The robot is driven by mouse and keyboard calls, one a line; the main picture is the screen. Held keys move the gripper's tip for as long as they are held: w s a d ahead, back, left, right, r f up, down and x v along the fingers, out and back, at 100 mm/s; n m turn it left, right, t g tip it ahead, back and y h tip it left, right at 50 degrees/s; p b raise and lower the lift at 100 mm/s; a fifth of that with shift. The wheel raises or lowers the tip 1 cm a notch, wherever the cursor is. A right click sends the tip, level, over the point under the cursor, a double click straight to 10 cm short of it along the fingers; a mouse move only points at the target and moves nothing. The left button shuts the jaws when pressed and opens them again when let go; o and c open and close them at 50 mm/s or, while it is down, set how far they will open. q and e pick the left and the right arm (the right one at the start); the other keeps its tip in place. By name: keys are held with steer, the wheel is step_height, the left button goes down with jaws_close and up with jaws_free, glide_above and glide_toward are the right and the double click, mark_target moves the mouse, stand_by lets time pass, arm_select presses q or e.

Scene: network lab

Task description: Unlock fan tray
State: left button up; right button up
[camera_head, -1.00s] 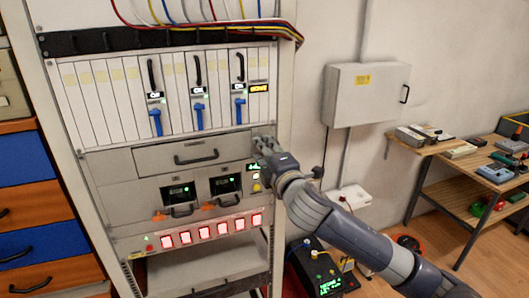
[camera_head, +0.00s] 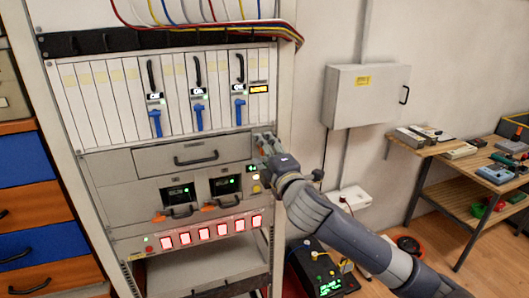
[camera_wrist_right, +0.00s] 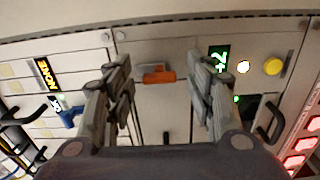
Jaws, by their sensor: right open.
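The fan tray appears to be the wide grey drawer front (camera_head: 160,157) with a black handle (camera_head: 197,158), in the middle of the rack. In the right wrist view an orange latch (camera_wrist_right: 158,76) lies on the grey panel, straight ahead. My right gripper (camera_wrist_right: 160,68) is open, with one finger on each side of the latch in the picture. It looks empty; I cannot tell if a finger touches the latch. In the head view my right gripper (camera_head: 262,143) is at the drawer's right end and hides the latch. My left gripper is in neither view.
Cards with blue levers (camera_head: 198,116) sit above the drawer. Below are two modules with orange latches (camera_head: 208,207) and a row of red-lit switches (camera_head: 218,229). A green display (camera_wrist_right: 219,60) and yellow button (camera_wrist_right: 273,66) are beside my gripper. A wall box (camera_head: 362,97) stands right.

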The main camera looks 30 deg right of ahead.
steer(key=shift+s, duration=0.15)
steer(key=v, duration=0.7)
steer(key=shift+s, duration=0.15)
stand_by(0.3)
